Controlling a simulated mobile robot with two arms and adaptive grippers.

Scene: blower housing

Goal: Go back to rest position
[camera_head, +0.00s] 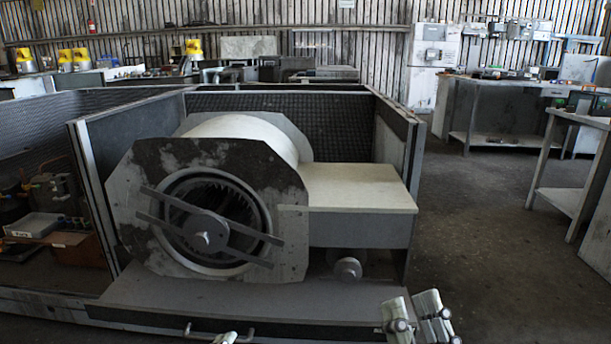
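The blower housing (210,190) is a grey, worn drum with octagonal side plates, a round finned opening and a flat-topped outlet box (360,188) at its right. It stands on a grey platform between panels. My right gripper (413,312) shows at the bottom, right of centre, in front of the platform and apart from the housing. Its two fingertips point up with a narrow gap and nothing between them. Only a small tip of my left gripper (228,338) shows at the bottom edge, near the platform's front handle; the rest is out of frame.
Side panels (92,190) and (395,135) enclose the housing. The platform's front edge (240,315) carries a handle. Workbenches (490,95) stand at the right. Parts and a box (60,245) lie at the left. Bare floor (480,240) is free at the right.

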